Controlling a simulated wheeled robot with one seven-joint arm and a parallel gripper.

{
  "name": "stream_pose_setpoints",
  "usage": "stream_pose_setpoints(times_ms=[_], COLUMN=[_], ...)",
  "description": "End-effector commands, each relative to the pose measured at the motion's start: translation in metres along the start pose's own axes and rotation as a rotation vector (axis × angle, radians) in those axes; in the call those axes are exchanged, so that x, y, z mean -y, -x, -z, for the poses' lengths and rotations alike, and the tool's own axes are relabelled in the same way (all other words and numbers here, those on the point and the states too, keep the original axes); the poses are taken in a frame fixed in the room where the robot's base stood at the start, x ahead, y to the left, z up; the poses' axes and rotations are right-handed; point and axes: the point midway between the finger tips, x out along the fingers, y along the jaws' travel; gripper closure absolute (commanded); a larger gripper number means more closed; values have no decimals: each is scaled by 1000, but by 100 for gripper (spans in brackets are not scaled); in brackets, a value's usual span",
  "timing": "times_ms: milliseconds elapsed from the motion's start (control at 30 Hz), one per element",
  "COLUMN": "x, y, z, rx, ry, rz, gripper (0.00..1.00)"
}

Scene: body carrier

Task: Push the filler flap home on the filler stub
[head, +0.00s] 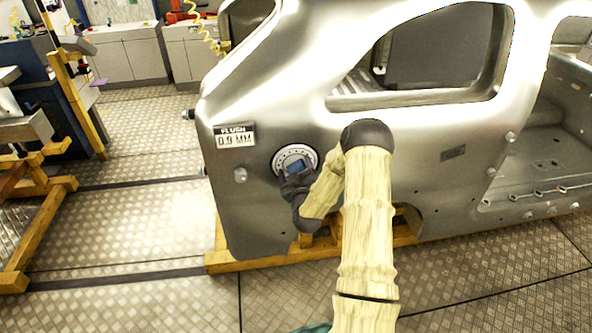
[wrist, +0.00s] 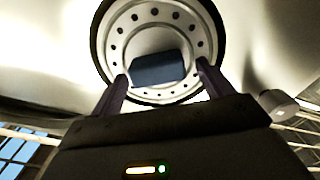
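A round pale disc with a ring of dark holes and a dark rim sits on the silver body side in the head view (head: 282,155). The same disc fills the top of the wrist view (wrist: 117,48). A dark blue block (wrist: 158,69) lies at its middle. I cannot tell which part is the filler flap and which is the stub behind. My gripper (head: 294,176) is in front of the disc. In the wrist view its fingers (wrist: 162,72) stand wide apart, one on each side of the block, with gaps visible beside it.
A sign (head: 234,136) on the panel above left reads "FLUSH 0.9 MM". The body rests on a yellow frame (head: 262,259). Another yellow stand (head: 28,225) is at the left. The metal floor (head: 130,225) between them is clear.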

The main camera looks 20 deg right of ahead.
Motion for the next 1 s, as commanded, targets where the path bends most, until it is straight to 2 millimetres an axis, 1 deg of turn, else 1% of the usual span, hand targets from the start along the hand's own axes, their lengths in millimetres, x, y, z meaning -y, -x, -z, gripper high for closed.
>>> stream_pose_setpoints(times_ms=[233,367,567,1000], x=[-1,-1,0,2], y=[2,10,37,110], z=[-2,-4,-5,-4], rx=[4,5,3,3], ry=[0,0,1,1], rz=[-1,-1,-1,1], gripper=[20,20,20,20])
